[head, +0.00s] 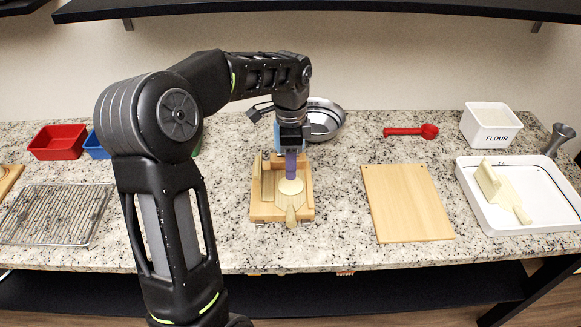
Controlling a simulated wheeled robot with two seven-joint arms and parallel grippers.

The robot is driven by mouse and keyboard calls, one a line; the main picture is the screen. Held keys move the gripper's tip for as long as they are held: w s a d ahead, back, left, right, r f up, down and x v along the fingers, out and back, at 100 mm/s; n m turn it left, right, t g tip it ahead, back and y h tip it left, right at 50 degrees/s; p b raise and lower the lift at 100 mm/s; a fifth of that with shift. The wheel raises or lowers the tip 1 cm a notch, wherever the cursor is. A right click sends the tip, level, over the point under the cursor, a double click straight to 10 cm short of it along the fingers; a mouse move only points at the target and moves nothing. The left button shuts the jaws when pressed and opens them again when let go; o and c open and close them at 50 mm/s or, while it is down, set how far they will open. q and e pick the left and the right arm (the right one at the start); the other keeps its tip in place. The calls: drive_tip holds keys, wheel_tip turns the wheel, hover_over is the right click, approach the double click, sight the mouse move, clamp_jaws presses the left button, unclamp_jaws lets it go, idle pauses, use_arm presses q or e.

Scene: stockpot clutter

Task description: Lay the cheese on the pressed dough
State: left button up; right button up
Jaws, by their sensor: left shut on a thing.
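My left gripper (291,142) is over the middle of the counter, pointing down, shut on a purple upright thing (291,168). The lower end of this thing is at a pale round disc (291,187), which looks like the pressed dough; I cannot tell whether they touch. The disc lies in a light wooden tray-like press (266,212), with a pale wooden handle (291,216) in front of it. I cannot tell for sure which thing is the cheese. My right gripper is not in view.
A wooden board (405,203) lies right of the press. A metal bowl (326,119), red scoop (410,131), flour bin (490,125), wire rack (55,214) and red bin (58,142) stand around.

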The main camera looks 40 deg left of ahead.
use_arm(q)
drive_tip(key=shift+f, duration=1.25)
drive_tip(key=shift+f, duration=0.1)
drive_tip(key=shift+f, duration=0.55)
drive_tip(key=o, duration=1.3)
wheel_tip(320, 180, up, 13)
drive_tip(key=shift+r, duration=0.15)
